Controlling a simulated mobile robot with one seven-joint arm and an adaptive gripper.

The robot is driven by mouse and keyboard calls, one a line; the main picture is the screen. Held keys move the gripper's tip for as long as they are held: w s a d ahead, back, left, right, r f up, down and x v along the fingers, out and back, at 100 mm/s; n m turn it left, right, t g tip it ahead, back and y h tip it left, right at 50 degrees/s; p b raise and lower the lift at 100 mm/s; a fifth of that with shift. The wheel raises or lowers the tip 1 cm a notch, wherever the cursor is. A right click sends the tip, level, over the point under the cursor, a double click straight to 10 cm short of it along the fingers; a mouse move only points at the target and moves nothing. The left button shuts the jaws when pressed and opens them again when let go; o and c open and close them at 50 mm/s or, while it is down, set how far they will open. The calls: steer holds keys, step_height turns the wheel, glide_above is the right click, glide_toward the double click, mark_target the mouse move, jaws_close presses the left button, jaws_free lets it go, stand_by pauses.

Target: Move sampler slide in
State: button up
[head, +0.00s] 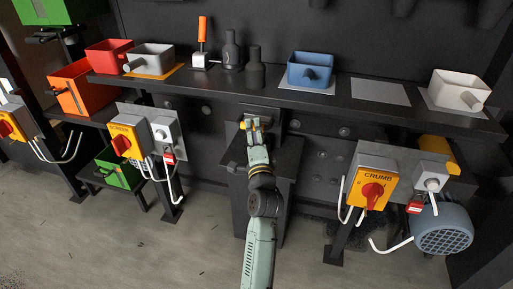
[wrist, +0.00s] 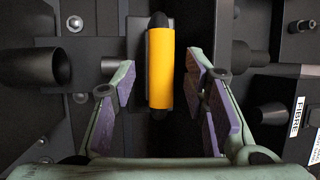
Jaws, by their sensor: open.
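A yellow cylindrical grip with black ends, likely the sampler slide's handle (wrist: 160,68), stands lengthwise in the wrist view against a dark mount. My gripper (wrist: 160,95) is open, with one purple-padded finger on each side of the yellow grip. Clear gaps show between the pads and the grip, so the fingers are not touching it. In the head view, my gripper (head: 252,124) is at a dark housing below the shelf, above a dark box-shaped stand. The slide's body is hidden there by the gripper and the housing.
A dark shelf (head: 340,101) above holds a blue scoop bin (head: 310,70), white bins and dark bottles. A SCREEN switch box (head: 129,137) stands left, a CRUMB switch box (head: 374,188) right. Dark pipe ends (wrist: 40,66) flank the fingers. A FIBRE label (wrist: 298,117) is at right.

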steer(key=v, duration=0.9)
